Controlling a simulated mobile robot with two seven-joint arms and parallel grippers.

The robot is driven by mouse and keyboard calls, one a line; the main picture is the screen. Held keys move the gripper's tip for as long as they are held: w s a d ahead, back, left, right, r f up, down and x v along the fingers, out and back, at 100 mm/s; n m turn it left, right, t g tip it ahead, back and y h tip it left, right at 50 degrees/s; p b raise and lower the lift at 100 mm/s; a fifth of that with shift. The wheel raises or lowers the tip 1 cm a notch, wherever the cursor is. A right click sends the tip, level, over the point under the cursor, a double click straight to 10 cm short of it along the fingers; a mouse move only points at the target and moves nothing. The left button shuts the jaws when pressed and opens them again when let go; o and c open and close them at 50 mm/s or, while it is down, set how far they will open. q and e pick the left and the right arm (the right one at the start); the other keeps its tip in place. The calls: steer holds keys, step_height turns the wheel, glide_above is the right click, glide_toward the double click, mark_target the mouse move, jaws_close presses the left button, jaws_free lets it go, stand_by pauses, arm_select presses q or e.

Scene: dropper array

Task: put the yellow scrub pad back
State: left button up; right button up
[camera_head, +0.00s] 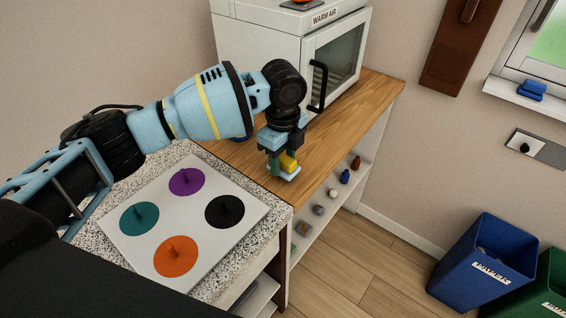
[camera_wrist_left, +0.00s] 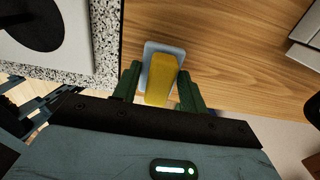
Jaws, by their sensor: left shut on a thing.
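My left gripper (camera_head: 283,168) is shut on the yellow scrub pad (camera_head: 289,161), low over the wooden counter (camera_head: 345,125) near its front edge. In the left wrist view the yellow scrub pad (camera_wrist_left: 161,82) stands out between the two dark green fingers of the left gripper (camera_wrist_left: 158,92). A small pale blue-grey dish (camera_wrist_left: 150,50) shows around and behind the pad; its edge also shows below the fingers in the head view (camera_head: 291,176). I cannot tell whether the pad touches the dish. My right gripper is not in view.
A white warm-air cabinet (camera_head: 262,45) with a black handle stands behind the gripper. A white panel (camera_head: 200,220) with several coloured discs lies on the speckled counter at left. Open shelves (camera_head: 340,200) below hold small items. A blue bin (camera_head: 482,265) stands on the floor.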

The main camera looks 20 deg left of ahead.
mark_target(283, 157)
arm_select(q)
steer(key=shift+f, duration=0.9)
steer(key=shift+f, duration=0.15)
steer(key=o, duration=1)
step_height(283, 157, up, 12)
steer(key=shift+r, duration=0.15)
